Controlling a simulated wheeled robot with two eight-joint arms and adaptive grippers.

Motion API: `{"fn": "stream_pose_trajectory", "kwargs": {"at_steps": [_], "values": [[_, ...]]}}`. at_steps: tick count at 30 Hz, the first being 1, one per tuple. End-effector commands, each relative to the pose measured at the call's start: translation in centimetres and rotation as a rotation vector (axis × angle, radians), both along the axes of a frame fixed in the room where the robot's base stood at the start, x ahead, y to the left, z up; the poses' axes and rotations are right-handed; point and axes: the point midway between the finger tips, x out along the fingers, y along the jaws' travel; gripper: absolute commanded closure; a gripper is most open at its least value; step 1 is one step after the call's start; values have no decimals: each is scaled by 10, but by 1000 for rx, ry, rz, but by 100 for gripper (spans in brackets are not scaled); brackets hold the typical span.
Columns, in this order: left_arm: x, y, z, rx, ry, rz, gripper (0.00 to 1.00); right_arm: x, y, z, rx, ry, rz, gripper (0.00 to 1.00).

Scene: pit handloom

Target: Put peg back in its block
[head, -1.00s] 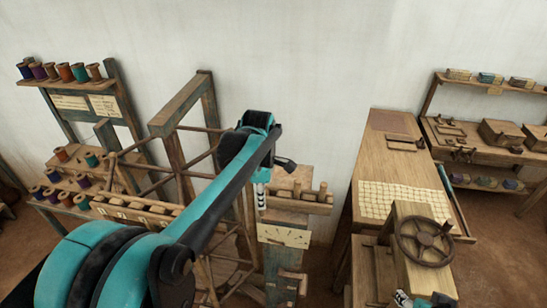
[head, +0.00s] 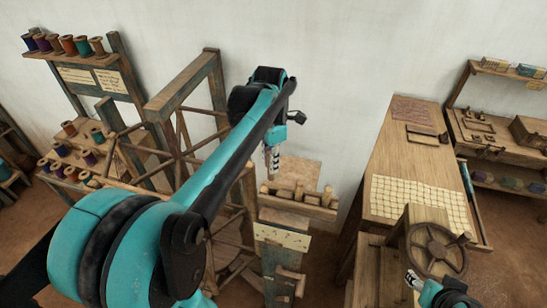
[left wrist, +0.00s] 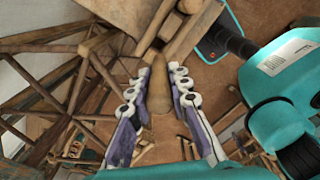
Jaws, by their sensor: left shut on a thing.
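My left gripper (head: 272,160) is shut on a wooden peg (left wrist: 158,90), which stands between its fingers in the left wrist view. In the head view the gripper hangs above the left end of a wooden block (head: 318,208). Several short pegs stand in this block. The gripper and the block look apart. The held peg's lower end is hard to make out in the head view. My right gripper (head: 413,281) shows only partly at the bottom right, and its jaws are unclear.
A wooden frame with a spoked wheel (head: 175,155) stands left of the block, close to my left arm. A spool rack (head: 85,62) is further left. To the right are a long table (head: 390,150) with a gridded sheet and a handwheel (head: 437,250).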

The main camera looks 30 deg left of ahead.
Motion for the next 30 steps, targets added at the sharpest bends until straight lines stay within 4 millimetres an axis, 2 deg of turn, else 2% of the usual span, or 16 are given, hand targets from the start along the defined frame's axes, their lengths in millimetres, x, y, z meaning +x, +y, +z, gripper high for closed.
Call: {"fn": "stream_pose_trajectory", "kwargs": {"at_steps": [30], "values": [[1,0,-75,0,0,-2,100,0,0,-54,0,0,0,47]]}}
